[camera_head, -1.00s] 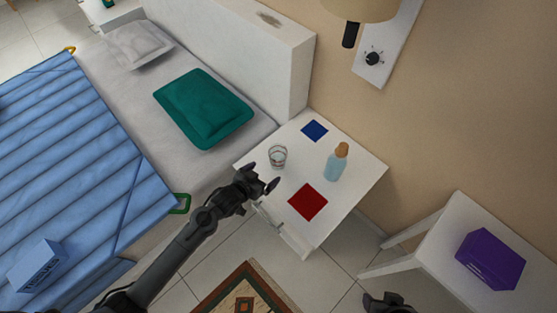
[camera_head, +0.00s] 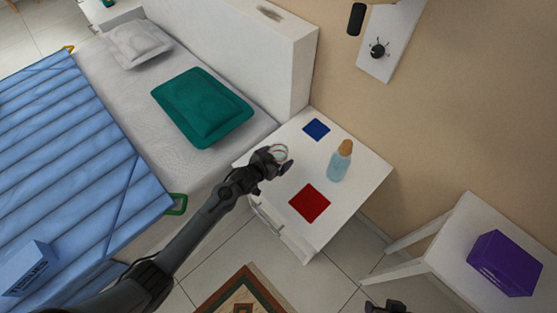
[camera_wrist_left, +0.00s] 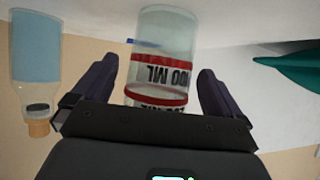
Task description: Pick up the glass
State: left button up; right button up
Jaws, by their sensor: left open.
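The clear glass (camera_head: 281,151) stands on the white nightstand (camera_head: 345,200), partly hidden behind my left gripper (camera_head: 277,160) in the head view. In the left wrist view the glass (camera_wrist_left: 165,40), with red bands and "100 ML" lettering, shows between the two spread fingers. My left gripper (camera_wrist_left: 157,70) is open around the glass, with a gap visible on both sides. The far side of the glass is hidden. Only a small dark part of my right gripper (camera_head: 385,307) shows at the bottom edge; its jaws cannot be made out.
A blue bottle with a brown cap (camera_head: 339,164) stands right of the glass on the nightstand. A red square (camera_head: 310,203) and a blue square (camera_head: 317,129) lie flat there. The bed (camera_head: 135,105) is to the left. A purple box (camera_head: 504,263) sits on a white table.

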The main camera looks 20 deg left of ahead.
pick_arm(q)
jog(key=shift+x, duration=0.95)
jog(key=c, duration=1.1)
jog(key=shift+r, duration=0.1)
